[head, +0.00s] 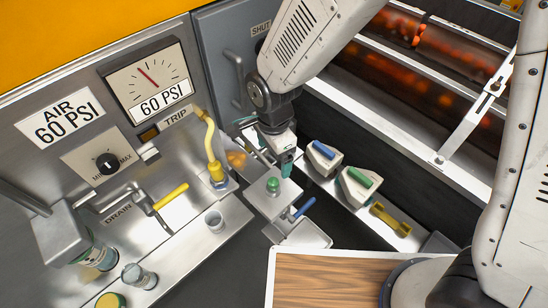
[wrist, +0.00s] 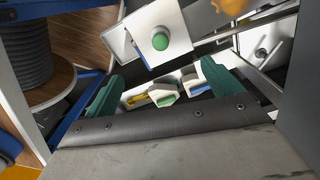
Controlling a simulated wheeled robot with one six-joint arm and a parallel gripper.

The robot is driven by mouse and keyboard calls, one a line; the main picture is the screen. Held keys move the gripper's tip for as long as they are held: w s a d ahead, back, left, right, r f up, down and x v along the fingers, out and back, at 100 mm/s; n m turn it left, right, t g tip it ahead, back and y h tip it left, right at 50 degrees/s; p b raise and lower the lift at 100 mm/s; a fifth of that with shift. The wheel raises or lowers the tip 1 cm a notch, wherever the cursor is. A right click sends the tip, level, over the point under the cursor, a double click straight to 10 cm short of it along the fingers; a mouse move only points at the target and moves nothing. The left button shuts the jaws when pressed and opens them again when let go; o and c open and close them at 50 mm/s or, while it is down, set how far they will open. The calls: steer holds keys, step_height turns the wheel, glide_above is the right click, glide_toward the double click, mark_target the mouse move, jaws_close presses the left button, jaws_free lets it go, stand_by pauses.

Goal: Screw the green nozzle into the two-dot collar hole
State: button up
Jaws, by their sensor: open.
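My gripper (head: 286,166) hangs over the metal bench, its teal fingers apart and empty. In the wrist view the gripper (wrist: 160,72) shows wide open with nothing between the fingertips. A round green knob-like piece (head: 272,184) stands on a pale metal plate just below and left of the gripper; it also shows in the wrist view (wrist: 160,41), beyond the fingertips. A green bar-shaped piece (head: 361,178) lies on a white block to the right. I cannot tell which green piece is the nozzle. No collar hole with two dots can be made out.
A blue piece on a white block (head: 325,150) and a yellow dumbbell-shaped piece (head: 390,219) lie right of the gripper. A blue-handled lever (head: 304,208) is close by. A yellow hose (head: 211,145) rises at left. A grey cup (head: 214,221) stands on the left bench.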

step_height(320, 180, up, 4)
glide_above(273, 181)
steer(key=shift+r, duration=0.1)
steer(key=shift+d+r, duration=0.1)
steer(key=shift+r, duration=0.1)
steer(key=c, duration=0.5)
steer(key=f, duration=0.2)
steer(key=f+n, duration=0.1)
steer(key=f, duration=0.1)
steer(key=s+f+n, duration=0.1)
steer(key=f, duration=0.1)
steer(key=shift+d+f+g+h, duration=0.2)
steer(key=shift+d+g+h, duration=0.1)
steer(key=shift+d+g, duration=0.1)
steer(key=shift+c, duration=1.3)
step_height(273, 181, down, 4)
steer(key=n, duration=0.3)
steer(key=shift+a+n, duration=0.1)
steer(key=shift+n, duration=0.3)
steer(key=shift+w+a+f+n+t, duration=0.2)
steer(key=shift+n+t, duration=0.1)
steer(key=shift+n, duration=0.4)
steer(key=shift+w+a+f+n, duration=0.1)
steer(key=shift+w+a+n, duration=0.15)
steer(key=shift+n, duration=0.45)
step_height(273, 181, down, 8)
steer(key=shift+r, duration=0.25)
